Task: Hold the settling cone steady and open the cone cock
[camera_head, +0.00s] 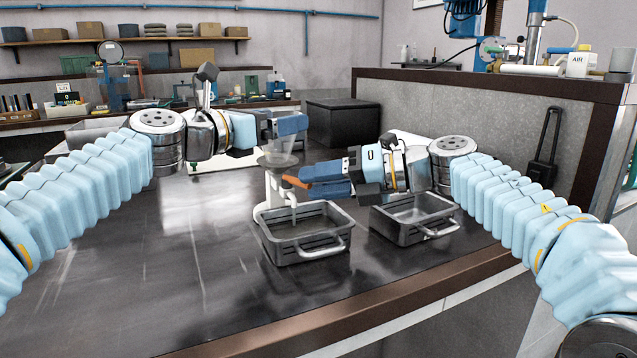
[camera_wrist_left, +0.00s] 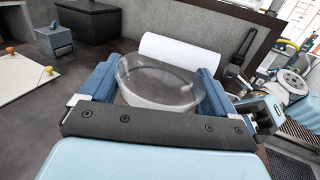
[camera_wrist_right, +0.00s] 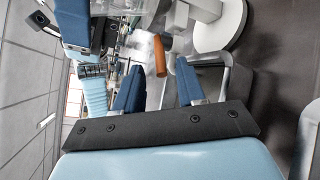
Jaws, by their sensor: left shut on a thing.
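The clear settling cone (camera_head: 277,158) stands on a white stand (camera_head: 268,211) behind the front-left tray. My left gripper (camera_head: 283,128) is shut on the cone near its top, with a blue finger on either side of the rim; the cone (camera_wrist_left: 157,84) fills the gap in the left wrist view. The cone cock has an orange handle (camera_head: 294,181) below the cone. My right gripper (camera_head: 312,178) is open beside it. In the right wrist view the orange handle (camera_wrist_right: 160,55) shows between and beyond the spread fingers, with visible gaps on both sides.
A grey tray (camera_head: 300,249) with a handle sits under the spout. A second grey tray (camera_head: 412,232) stands to its right. A black box (camera_head: 344,122) stands behind. A raised wall (camera_head: 470,125) borders the right. The dark bench is bare at front left.

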